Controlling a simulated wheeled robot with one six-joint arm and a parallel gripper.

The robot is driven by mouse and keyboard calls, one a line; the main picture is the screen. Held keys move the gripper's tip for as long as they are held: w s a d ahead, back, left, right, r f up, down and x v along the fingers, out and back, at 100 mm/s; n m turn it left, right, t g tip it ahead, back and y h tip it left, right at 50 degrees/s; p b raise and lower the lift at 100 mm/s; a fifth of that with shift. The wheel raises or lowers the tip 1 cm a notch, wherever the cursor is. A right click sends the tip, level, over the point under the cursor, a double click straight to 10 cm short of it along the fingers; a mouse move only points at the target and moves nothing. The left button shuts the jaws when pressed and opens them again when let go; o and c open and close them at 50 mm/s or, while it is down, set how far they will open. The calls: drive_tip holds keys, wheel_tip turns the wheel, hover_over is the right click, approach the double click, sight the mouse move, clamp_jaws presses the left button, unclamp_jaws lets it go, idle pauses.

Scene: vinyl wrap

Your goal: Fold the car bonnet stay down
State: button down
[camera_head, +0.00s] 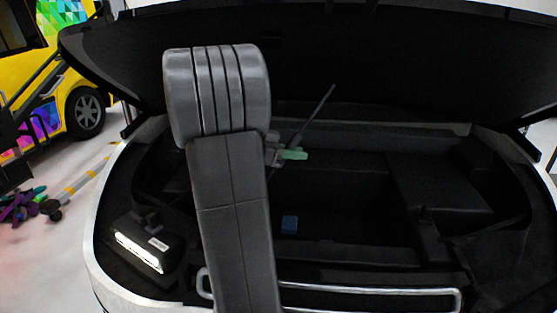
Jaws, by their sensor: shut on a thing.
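The car bonnet (400,60) is raised over the open engine bay. The bonnet stay (318,107) is a thin dark rod, tilted with its upper end to the right. I cannot tell whether that end touches the bonnet. My gripper (291,154), with a green fingertip showing, is at the rod's lower visible part and shut on it. My arm hides part of the gripper and the left middle of the bay. The rod's pivot is not clearly visible.
A lit work lamp (142,250) sits at the bay's front left. A pale metal bar (380,291) runs along the front edge. A yellow vehicle (60,75) stands behind left, with purple items (20,203) on the floor.

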drive_tip(key=s+d+f+m+y+b, duration=0.1)
drive_tip(key=s+d+f+y+b, duration=0.1)
drive_tip(key=f+b, duration=0.3)
drive_tip(key=s+d+f+m+g+y+b, duration=0.1)
drive_tip(key=s+d+f+m+y+b, duration=0.1)
drive_tip(key=d+f+b, duration=0.3)
drive_tip(key=s+d+f+m+g+y+b, duration=0.1)
drive_tip(key=s+d+f+y+b, duration=0.2)
drive_tip(key=f, duration=0.6)
drive_tip(key=shift+s+d+f+m+y+b, duration=0.25)
drive_tip(key=shift+s+b, duration=0.2)
drive_tip(key=shift+b, duration=0.25)
drive_tip(key=shift+s+d+f+m+y+b, duration=0.15)
drive_tip(key=shift+s+y+b, duration=0.25)
drive_tip(key=shift+b, duration=0.3)
drive_tip(key=shift+s+f+y, duration=0.2)
drive_tip(key=shift+f+y, duration=0.05)
drive_tip(key=shift+f, duration=0.3)
drive_tip(key=c, duration=1.3)
unclamp_jaws()
drive_tip(key=p+v, duration=0.3)
drive_tip(key=v, duration=1.1)
drive_tip(key=shift+p, duration=0.3)
